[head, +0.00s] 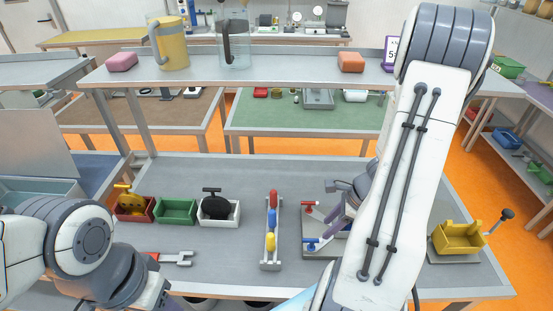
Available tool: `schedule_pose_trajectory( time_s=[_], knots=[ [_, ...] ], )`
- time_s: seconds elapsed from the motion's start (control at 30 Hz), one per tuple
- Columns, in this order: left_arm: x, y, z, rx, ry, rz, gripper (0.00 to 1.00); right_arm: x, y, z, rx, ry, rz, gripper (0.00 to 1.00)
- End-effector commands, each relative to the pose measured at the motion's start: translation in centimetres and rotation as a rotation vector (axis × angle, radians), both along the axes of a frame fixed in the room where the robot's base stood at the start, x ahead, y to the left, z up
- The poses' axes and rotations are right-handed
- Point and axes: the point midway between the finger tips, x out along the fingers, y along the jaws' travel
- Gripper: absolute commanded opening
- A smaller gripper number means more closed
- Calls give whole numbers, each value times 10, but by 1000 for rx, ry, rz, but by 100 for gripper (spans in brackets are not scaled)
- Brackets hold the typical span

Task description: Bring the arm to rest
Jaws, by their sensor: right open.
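My right arm (405,160) rises from the bottom edge, bends at the top right and comes back down behind itself. My right gripper (334,218) is low over a grey plate (317,225), partly hidden by my own arm, and open. A red handle (309,208) and a blue handle (313,244) stand on that plate, just left of the gripper. Whether the gripper touches anything is hard to tell.
A rack (271,254) with red, blue and yellow knobs stands left of the plate. Red, green (176,211) and white bins stand further left, near a forked tool (172,258). A yellow box (460,236) is at right. A raised shelf (285,66) runs behind.

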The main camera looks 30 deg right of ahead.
Motion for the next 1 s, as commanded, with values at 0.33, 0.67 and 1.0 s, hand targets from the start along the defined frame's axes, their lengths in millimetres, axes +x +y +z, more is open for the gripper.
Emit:
schedule_pose_trajectory(
  time_s=[0.33, 0.67, 1.0],
  knots=[
    [0, 0, -9, 0, 0, 0, 50, 23, 36, 11, -38, -44, 257, 47],
    [0, 0, -38, 0, 0, 2, 50, 34, 185, 50, -163, -214, 1278, 47],
    [0, 0, -65, 0, 0, 4, 50, -39, 287, 75, -299, -402, 2309, 47]
  ],
)
